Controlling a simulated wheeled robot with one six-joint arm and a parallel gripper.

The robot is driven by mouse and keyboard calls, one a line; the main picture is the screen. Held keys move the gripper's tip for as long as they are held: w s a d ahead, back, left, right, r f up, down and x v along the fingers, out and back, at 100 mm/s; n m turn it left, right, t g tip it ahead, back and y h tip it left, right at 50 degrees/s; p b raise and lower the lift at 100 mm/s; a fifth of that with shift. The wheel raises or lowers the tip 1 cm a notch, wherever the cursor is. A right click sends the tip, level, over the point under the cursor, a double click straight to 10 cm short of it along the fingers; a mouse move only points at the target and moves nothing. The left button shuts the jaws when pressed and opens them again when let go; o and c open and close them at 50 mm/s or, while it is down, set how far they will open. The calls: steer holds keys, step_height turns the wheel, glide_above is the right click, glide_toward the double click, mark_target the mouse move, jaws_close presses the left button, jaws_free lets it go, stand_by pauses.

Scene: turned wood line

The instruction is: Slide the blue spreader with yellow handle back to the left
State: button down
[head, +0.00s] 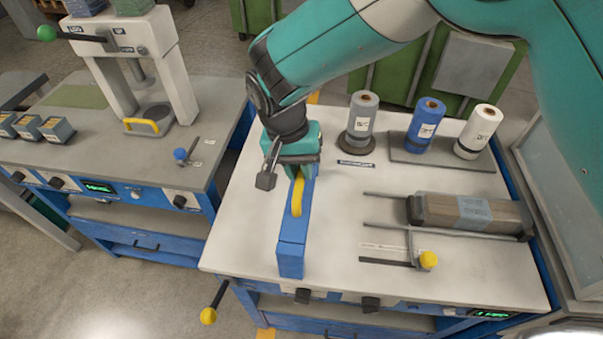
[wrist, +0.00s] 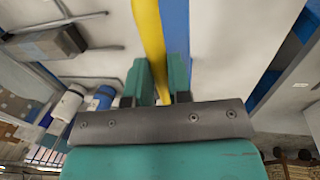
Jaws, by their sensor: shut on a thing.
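The blue spreader (head: 291,255) is a long upright blue bar standing on the light worktop, left of the middle of the table. Its yellow handle (head: 297,197) runs along its upper side. My gripper (head: 298,172) is at the far end of the spreader, shut on the yellow handle. In the wrist view the yellow handle (wrist: 149,40) runs down between the two teal fingers of my gripper (wrist: 160,85), with the blue spreader (wrist: 176,30) beside it.
A wrapped bundle (head: 465,214) lies between rails on the right, near a yellow-knobbed lever (head: 428,260). Grey (head: 361,122), blue (head: 425,125) and white (head: 478,132) rolls stand at the back. A press (head: 140,70) stands on the left bench, across a gap. Worktop left of the spreader is clear.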

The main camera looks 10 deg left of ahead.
steer(key=shift+w+a+r, duration=0.1)
steer(key=shift+w+a, duration=0.05)
steer(key=shift+a, duration=0.25)
steer(key=shift+a, duration=0.1)
steer(key=c, duration=1.1)
jaws_free()
steer(key=shift+a, duration=0.1)
steer(key=shift+o, duration=0.2)
steer(key=a+r+b, duration=0.1)
steer(key=a+r, duration=0.2)
steer(key=r, duration=1.4)
